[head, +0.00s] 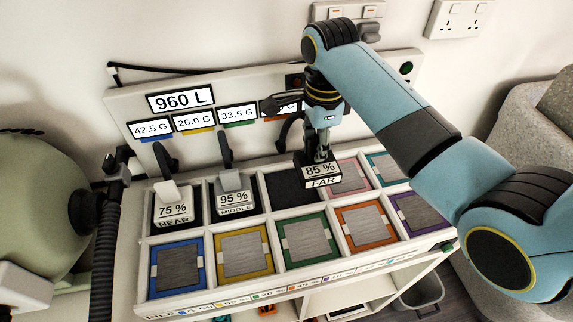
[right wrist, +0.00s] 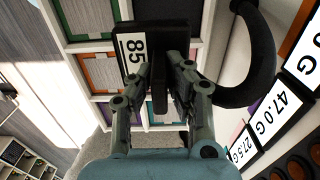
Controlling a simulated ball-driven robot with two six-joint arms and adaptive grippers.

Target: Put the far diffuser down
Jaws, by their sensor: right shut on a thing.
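The far diffuser (head: 322,175) is a dark block with a white label reading 85 % FAR. My right gripper (head: 322,150) is shut on its upright stem, and the block hangs below the fingers. In the right wrist view the far diffuser (right wrist: 135,58) sits between the fingertips (right wrist: 162,75). In the head view it overlaps the right part of a dark, empty bay (head: 285,187) and the edge of the pink-framed compartment (head: 348,176). Whether it touches the rack below cannot be told. My left gripper is not in view.
The near diffuser (head: 173,208), 75 %, and middle diffuser (head: 236,203), 95 %, stand in bays to the left. Coloured compartments with grey pads, like the green one (head: 308,240), fill the front row. A display panel (head: 181,99) with dark hooks stands behind.

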